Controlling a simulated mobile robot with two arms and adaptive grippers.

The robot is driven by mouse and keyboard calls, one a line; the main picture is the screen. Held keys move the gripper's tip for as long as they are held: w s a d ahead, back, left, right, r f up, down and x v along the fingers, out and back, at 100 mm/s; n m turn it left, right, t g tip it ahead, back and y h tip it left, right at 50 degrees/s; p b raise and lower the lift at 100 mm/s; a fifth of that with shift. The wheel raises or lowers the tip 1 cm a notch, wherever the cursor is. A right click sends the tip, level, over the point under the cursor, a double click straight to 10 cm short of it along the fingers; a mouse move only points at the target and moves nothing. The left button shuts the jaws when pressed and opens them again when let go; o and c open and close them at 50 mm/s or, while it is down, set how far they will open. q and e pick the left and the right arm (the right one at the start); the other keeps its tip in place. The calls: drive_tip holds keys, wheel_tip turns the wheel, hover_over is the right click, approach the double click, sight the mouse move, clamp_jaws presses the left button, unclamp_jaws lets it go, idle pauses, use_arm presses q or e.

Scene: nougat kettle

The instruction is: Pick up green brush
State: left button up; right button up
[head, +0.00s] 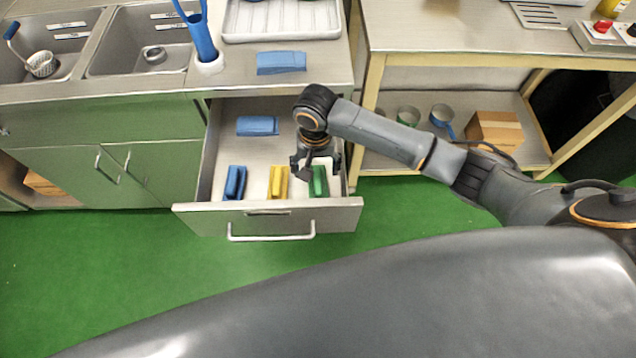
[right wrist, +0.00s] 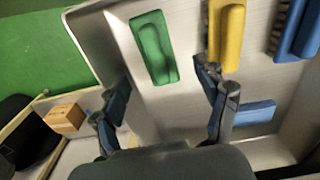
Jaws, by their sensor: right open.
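The green brush (head: 319,182) lies in the open drawer (head: 335,215), at its front right corner. It also shows in the right wrist view (right wrist: 154,48), flat on the drawer floor. My right gripper (head: 316,172) is over the right side of the drawer, just behind and above the green brush, and partly hides its far end. In the right wrist view the two fingers of my right gripper (right wrist: 162,92) are spread apart with nothing between them. The green brush lies beyond the fingertips and is not held. My left gripper is in neither view.
A yellow brush (head: 278,182) and a blue brush (head: 235,182) lie left of the green one. Another blue brush (head: 257,126) lies farther back in the drawer. One more blue brush (head: 281,62) is on the counter above. A shelf table (head: 480,35) stands at the right.

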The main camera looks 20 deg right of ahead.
sight(318, 179)
drive_tip(key=shift+d+f, duration=0.1)
drive_tip(key=shift+f, duration=0.4)
drive_tip(key=shift+s+f, duration=0.1)
drive_tip(key=shift+f, duration=0.5)
wheel_tip(318, 179, down, 4)
drive_tip(key=shift+s+r+p, duration=0.1)
drive_tip(key=shift+r+p, duration=0.1)
drive_tip(key=shift+p, duration=0.1)
drive_tip(key=shift+d+f, duration=0.1)
drive_tip(key=shift+f, duration=0.3)
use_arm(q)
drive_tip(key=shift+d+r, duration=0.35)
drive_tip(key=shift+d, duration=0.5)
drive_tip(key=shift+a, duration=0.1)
use_arm(e)
drive_tip(key=shift+c, duration=0.2)
drive_tip(key=c, duration=1.3)
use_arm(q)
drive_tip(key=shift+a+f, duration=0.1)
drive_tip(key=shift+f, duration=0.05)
use_arm(e)
drive_tip(key=shift+o, duration=0.2)
drive_tip(key=shift+r, duration=5.1)
